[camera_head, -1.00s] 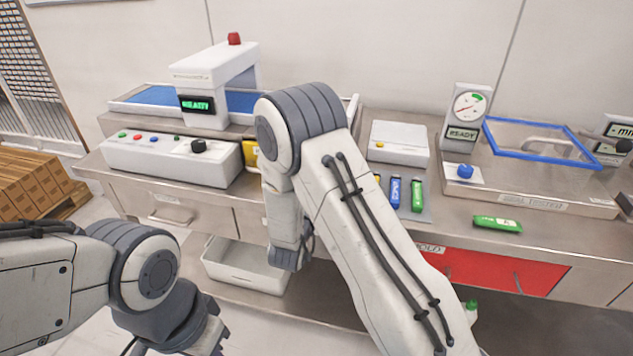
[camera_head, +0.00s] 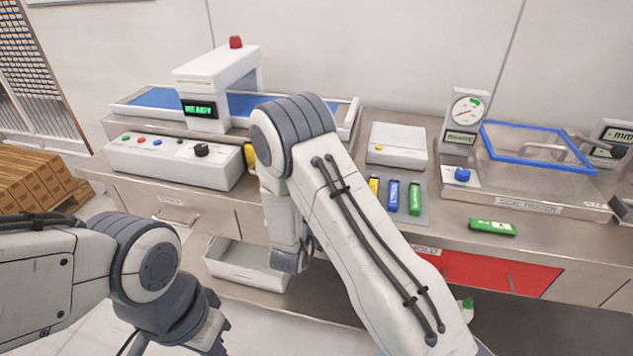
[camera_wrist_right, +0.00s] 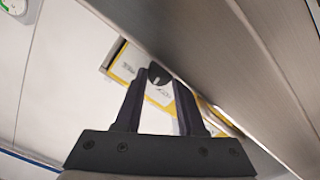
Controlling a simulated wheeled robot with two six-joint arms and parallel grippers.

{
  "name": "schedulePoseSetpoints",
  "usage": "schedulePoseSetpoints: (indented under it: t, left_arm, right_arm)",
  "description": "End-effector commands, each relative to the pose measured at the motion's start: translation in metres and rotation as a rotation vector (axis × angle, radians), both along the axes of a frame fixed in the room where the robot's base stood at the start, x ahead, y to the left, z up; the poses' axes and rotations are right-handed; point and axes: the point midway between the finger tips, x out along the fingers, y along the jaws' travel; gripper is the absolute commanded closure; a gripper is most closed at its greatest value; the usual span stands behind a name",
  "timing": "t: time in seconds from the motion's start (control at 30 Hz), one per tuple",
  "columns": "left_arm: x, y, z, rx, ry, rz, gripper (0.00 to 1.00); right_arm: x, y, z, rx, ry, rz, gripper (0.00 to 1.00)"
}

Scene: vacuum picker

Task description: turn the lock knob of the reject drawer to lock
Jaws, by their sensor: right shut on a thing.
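In the right wrist view a small dark knob (camera_wrist_right: 157,72) stands on a yellow-edged plate (camera_wrist_right: 123,62) with small markings. My right gripper (camera_wrist_right: 161,79) is shut on the knob, with one finger on each side of it. The markings are too small to read, so the knob's setting cannot be told. In the head view my right forearm hangs down in front of the bench and hides the knob and my right fingertips. My left gripper (camera_head: 219,338) hangs low at the bottom edge, well away from the knob, and its fingers are not clear.
A white control box (camera_head: 170,163) with buttons and a black knob (camera_head: 201,150) stands on the bench. A drawer with a handle (camera_head: 180,218) is below it. A white bin (camera_head: 240,262) sits beneath. A red panel (camera_head: 480,270) is at the right. A green packet (camera_head: 492,227) lies near the edge.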

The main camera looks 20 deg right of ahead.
Motion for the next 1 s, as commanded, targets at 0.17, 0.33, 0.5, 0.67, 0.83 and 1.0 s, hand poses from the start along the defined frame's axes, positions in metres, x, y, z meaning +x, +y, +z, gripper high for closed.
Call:
schedulePoseSetpoints:
  t: [0.17, 0.33, 0.5, 0.67, 0.83, 1.0]
  left_arm:
    - [0.0, 0.0, 0.011, 0.0, 0.0, 0.0, 1.0]
    - [0.0, 0.0, 0.019, 0.0, 0.0, 0.0, 1.0]
    - [0.0, 0.0, 0.026, 0.0, 0.0, 0.0, 1.0]
    - [0.0, 0.0, 0.031, 0.0, 0.0, 0.0, 1.0]
    - [0.0, 0.0, 0.034, 0.0, 0.0, 0.0, 1.0]
    - [0.0, 0.0, 0.036, 0.0, 0.0, 0.0, 1.0]
  right_arm:
    - [0.0, 0.0, 0.002, -0.138, 0.095, -0.001, 1.0]
    - [0.0, 0.0, 0.001, -0.27, 0.183, -0.001, 1.0]
    - [0.0, 0.0, 0.001, -0.387, 0.263, -0.001, 1.0]
    - [0.0, 0.0, 0.0, -0.476, 0.323, 0.0, 1.0]
    - [0.0, 0.0, 0.0, -0.543, 0.368, -0.001, 1.0]
    - [0.0, 0.0, -0.001, -0.581, 0.394, -0.001, 1.0]
